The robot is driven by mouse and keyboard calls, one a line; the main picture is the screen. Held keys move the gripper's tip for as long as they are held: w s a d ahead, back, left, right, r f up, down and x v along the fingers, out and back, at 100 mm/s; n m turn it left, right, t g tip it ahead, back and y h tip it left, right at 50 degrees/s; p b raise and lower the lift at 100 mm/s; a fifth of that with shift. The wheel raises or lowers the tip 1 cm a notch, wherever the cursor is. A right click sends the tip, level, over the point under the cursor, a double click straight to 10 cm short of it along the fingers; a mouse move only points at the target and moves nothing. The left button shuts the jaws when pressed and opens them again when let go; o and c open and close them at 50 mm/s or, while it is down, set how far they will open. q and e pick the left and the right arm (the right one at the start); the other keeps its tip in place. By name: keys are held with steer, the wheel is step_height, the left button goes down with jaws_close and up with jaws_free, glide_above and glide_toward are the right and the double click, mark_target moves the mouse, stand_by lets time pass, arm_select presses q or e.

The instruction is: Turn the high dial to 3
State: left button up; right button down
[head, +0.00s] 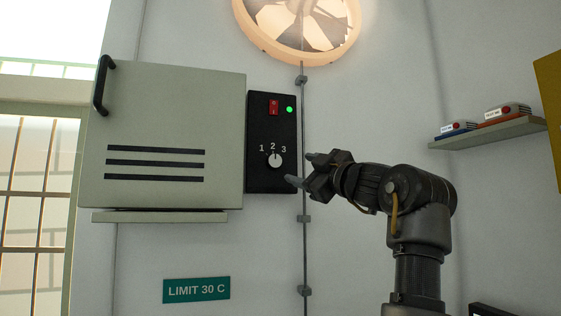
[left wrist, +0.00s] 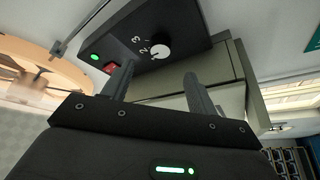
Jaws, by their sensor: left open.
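The white dial (head: 274,160) is on a black control panel (head: 259,178) with the marks 1, 2 and 3 above it. Its pointer mark looks to be near 2. In the left wrist view the dial (left wrist: 160,52) shows beyond the fingers, in the gap between them. My left gripper (head: 299,168) is open and empty, just right of the panel's lower part and apart from the dial; it also shows in the left wrist view (left wrist: 158,72). My right gripper is not in view.
A red switch (head: 273,107) and a lit green lamp (head: 289,109) sit above the dial. A grey cabinet (head: 165,110) with a black handle adjoins the panel on the left. A conduit (head: 303,240) runs right of it. A round fan (head: 298,25) is above, a shelf (head: 490,132) at right.

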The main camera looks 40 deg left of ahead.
mark_target(275, 162)
arm_select(q)
steer(key=p+x, duration=0.4)
steer(key=x, duration=0.5)
steer(key=shift+a+r+p, duration=0.1)
steer(key=shift+a+p, duration=0.2)
steer(key=shift+s, duration=0.1)
